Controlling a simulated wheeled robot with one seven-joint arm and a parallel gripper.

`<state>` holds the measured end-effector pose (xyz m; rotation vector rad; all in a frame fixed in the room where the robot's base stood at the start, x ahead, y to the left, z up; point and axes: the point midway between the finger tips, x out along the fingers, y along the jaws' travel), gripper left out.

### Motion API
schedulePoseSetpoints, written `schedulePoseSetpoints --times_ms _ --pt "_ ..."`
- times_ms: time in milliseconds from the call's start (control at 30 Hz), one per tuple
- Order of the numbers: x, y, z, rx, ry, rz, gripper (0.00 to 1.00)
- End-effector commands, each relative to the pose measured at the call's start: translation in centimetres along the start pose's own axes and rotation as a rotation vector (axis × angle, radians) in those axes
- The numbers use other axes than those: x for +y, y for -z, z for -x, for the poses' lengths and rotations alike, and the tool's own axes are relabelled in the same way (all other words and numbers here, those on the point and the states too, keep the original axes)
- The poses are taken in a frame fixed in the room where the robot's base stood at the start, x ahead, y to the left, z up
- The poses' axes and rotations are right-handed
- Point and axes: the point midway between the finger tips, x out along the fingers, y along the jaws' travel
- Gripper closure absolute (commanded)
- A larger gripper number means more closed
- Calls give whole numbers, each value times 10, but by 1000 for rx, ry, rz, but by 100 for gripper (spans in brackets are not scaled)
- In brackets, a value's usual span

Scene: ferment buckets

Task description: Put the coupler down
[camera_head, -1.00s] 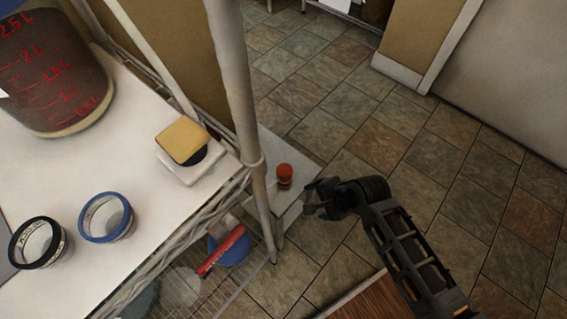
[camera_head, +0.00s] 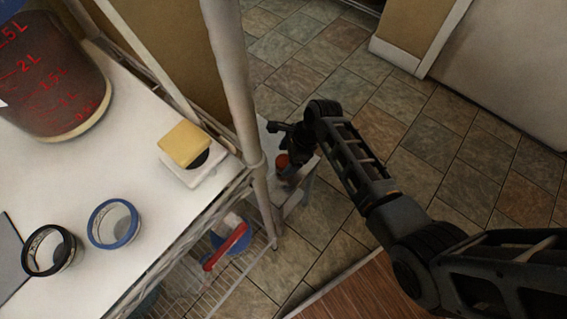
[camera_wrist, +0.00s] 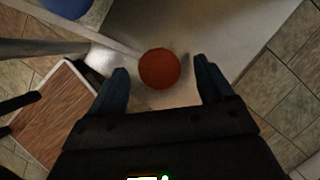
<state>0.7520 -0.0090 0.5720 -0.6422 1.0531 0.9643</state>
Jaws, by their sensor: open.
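A small orange-red round-topped piece (camera_head: 283,161), which may be the coupler, stands on a low white stand (camera_head: 302,181) beyond the shelf post. In the wrist view its round orange-red top (camera_wrist: 160,68) appears between my two fingers, with a gap on each side. My gripper (camera_wrist: 161,70) is open and holds nothing that I can see. In the head view my gripper (camera_head: 287,142) is over the stand, right at the piece and partly covering it. I cannot tell how far above the stand the fingertips are.
The shelf post (camera_head: 236,95) rises close to the left of my gripper. The white shelf top (camera_head: 125,165) holds a dark red bucket (camera_head: 50,85), a yellow sponge (camera_head: 184,144), blue tape (camera_head: 113,224) and black tape (camera_head: 48,250). Tiled floor (camera_head: 450,110) lies open to the right.

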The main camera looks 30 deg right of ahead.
Motion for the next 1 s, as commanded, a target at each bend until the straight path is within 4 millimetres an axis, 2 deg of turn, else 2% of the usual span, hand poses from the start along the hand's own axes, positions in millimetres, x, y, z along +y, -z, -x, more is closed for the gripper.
schedulePoseSetpoints --times_ms 100,200,467,1000 --pt "0 0 -18 0 0 2 19" --pt "0 0 -26 0 0 1 19" --pt "0 0 -28 0 2 1 19" --pt "0 0 -27 0 2 1 70"
